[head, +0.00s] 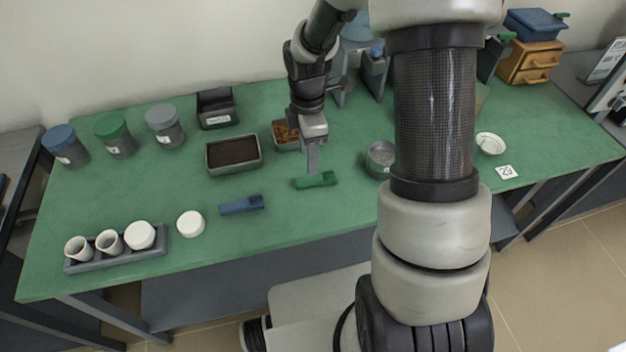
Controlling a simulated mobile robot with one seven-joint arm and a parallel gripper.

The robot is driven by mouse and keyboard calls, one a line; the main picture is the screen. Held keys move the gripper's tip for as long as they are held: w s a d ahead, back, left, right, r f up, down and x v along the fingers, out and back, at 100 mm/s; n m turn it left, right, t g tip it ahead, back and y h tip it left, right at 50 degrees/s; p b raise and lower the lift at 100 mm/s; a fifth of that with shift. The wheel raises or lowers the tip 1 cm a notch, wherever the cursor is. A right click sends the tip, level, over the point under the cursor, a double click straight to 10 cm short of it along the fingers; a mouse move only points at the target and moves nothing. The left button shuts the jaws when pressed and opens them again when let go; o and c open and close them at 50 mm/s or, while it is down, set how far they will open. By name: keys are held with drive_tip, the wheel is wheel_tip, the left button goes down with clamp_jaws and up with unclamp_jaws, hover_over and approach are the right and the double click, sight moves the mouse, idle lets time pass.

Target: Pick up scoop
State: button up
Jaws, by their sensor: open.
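A green scoop (316,181) lies on the green table (140,222), near the middle of its front part. A blue scoop (242,205) lies to its left. My gripper (313,172) points down at the green scoop, with its fingers right over or around the scoop's middle. The fingers look edge-on, so the gap between them is hard to see. I cannot tell whether they touch the scoop. The gripper is open.
A tray of dark material (233,154) and a smaller brown-filled tray (284,136) stand behind the scoops. A round grey container (380,158) is to the right. A rack (118,250) with white cups stands front left. Lidded jars (115,136) stand back left.

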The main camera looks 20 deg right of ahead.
sight(309, 180)
wheel_tip(309, 180, down, 9)
drive_tip(key=shift+r+b, duration=0.2)
drive_tip(key=shift+b, duration=0.2)
clamp_jaws()
wheel_tip(309, 180, up, 10)
drive_tip(key=p, duration=0.1)
idle(0.6)
